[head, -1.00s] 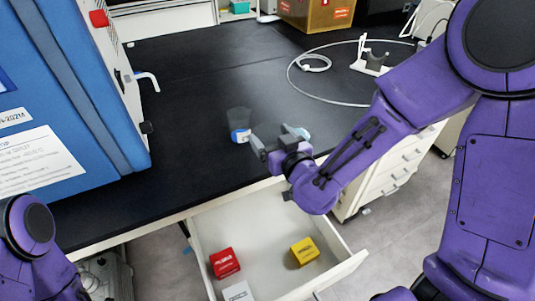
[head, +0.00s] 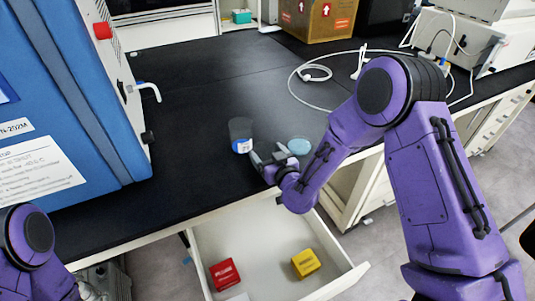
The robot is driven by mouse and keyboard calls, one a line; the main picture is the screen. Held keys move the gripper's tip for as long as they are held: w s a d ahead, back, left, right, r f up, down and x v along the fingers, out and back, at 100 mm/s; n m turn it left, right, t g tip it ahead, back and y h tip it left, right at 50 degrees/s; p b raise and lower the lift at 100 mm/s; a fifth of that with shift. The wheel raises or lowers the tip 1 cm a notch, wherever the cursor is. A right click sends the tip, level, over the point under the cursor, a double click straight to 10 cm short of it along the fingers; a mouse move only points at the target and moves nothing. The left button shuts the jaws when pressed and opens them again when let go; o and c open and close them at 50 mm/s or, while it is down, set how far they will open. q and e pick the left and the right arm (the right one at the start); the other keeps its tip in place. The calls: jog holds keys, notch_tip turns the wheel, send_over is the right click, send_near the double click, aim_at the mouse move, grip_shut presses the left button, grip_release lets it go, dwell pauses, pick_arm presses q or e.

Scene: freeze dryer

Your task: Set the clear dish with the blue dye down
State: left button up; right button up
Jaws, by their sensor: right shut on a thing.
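The clear dish with the blue dye (head: 299,146) shows as a small pale-blue disc near the front edge of the black bench. My right gripper (head: 271,156) is low by the bench's front edge, with its grey fingers against the left side of the dish. It is shut on the dish, though the grip itself is partly hidden. I cannot tell whether the dish touches the bench. My left arm shows at the lower left, but its gripper is out of view.
A dark see-through jar (head: 240,135) with a white and blue label stands just left of my right gripper. An open drawer (head: 240,250) below holds a red box (head: 225,274) and a yellow box (head: 305,263). A blue cabinet (head: 75,110) bounds the left. The bench's middle is clear.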

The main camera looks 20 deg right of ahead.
jog(key=shift+f, duration=0.1)
jog(key=shift+f, duration=0.15)
jog(key=o, duration=0.9)
jog(key=shift+s, duration=0.1)
